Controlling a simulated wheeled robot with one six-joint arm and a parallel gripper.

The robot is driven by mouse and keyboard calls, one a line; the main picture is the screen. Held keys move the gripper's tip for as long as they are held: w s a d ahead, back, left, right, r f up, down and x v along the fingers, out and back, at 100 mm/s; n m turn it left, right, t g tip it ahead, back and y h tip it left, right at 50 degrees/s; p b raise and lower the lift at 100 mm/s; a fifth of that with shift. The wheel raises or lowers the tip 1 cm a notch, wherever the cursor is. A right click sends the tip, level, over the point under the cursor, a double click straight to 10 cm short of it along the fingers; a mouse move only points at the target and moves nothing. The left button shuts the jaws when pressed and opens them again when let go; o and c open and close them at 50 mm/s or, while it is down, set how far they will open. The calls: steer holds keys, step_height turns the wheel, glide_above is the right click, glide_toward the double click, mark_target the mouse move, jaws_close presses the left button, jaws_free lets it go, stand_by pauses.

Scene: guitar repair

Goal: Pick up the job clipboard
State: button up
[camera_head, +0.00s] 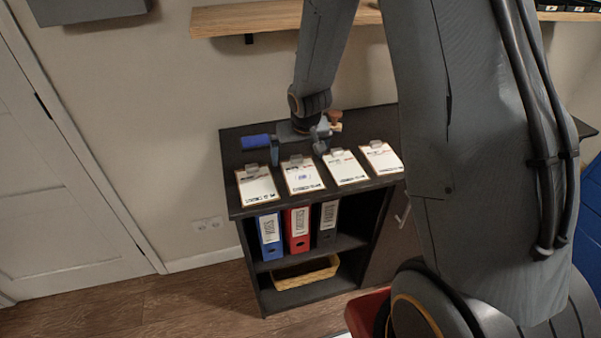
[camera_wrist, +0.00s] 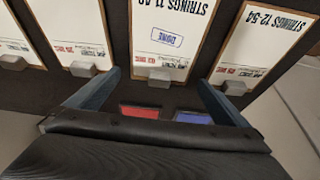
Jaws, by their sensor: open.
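Several clipboards with white sheets and grey clips lie in a row on the dark cabinet top (camera_head: 232,155). One with a blue stamp (camera_head: 303,178) is second from the left; in the wrist view it is central (camera_wrist: 172,40), reading "STRINGS 11" with a boxed "DONE". Its neighbours are the leftmost clipboard (camera_head: 257,188), marked "STRINGS 12-54" in the wrist view (camera_wrist: 262,40), and one to the right (camera_head: 345,168). My gripper (camera_head: 297,157) is open and empty at the clip end of the stamped clipboard. The clip (camera_wrist: 160,77) appears between its fingertips (camera_wrist: 158,80); contact is unclear.
Red (camera_wrist: 140,111) and blue (camera_wrist: 193,117) flat pads show behind the clips. Binders (camera_head: 297,230) and a yellow tray (camera_head: 305,273) fill shelves below. A wall shelf (camera_head: 245,18) hangs above.

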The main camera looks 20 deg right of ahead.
steer(key=shift+x, duration=0.85)
steer(key=c, duration=1.1)
steer(key=shift+r, duration=0.1)
